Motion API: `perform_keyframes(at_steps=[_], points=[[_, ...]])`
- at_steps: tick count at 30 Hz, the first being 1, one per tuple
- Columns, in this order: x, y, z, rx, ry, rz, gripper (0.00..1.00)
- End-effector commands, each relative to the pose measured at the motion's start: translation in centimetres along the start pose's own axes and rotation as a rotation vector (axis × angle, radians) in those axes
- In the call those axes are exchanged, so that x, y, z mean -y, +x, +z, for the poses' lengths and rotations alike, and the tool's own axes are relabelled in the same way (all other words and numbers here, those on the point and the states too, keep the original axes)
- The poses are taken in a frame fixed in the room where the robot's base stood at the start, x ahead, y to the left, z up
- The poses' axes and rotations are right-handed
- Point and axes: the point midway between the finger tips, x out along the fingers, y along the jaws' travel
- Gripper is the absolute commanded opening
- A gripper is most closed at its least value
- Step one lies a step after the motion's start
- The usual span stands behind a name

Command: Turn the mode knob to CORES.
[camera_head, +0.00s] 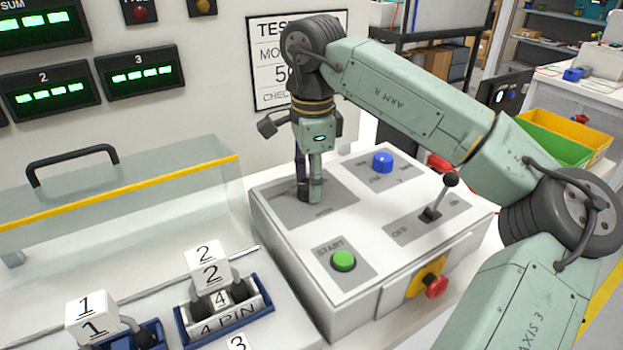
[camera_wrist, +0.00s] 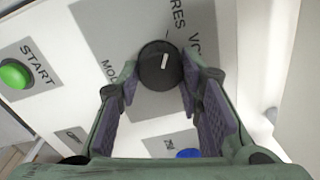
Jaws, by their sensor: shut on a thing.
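The mode knob (camera_wrist: 159,66) is a round black knob with a white pointer line. It sits on a grey plate (camera_wrist: 185,25) with lettering partly cut off, ending in "RES", and "VO" beside it. In the wrist view the line points up and slightly right, toward this lettering; I cannot tell exactly which mark it meets. My gripper (camera_wrist: 158,78) has one finger on each side of the knob and is shut on it. In the head view my gripper (camera_head: 310,195) points straight down at the box's rear left plate, and its fingers mostly hide the knob.
A clear guard with a yellow edge (camera_head: 120,193) stands left. Numbered cable blocks (camera_head: 208,266) sit front left.

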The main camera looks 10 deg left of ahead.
Motion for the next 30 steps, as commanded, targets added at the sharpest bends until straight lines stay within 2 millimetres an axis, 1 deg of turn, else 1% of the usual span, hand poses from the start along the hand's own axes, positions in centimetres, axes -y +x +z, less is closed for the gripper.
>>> perform_keyframes(at_steps=[6, 7, 15, 25, 28, 30], points=[[0.1, -0.1, 0.1, 0.001, -0.002, -0.003, 0.06], [0.1, -0.1, 0.1, 0.001, -0.002, -0.003, 0.35], [0.0, -0.1, 0.0, 0.0, -0.001, -0.001, 0.53], [0.0, -0.2, 0.0, -0.001, 0.0, -0.001, 0.54], [0.1, -1.0, 0.0, -0.002, 0.001, -0.002, 0.54], [0.0, -2.0, 0.0, -0.002, 0.0, -0.002, 0.54]])
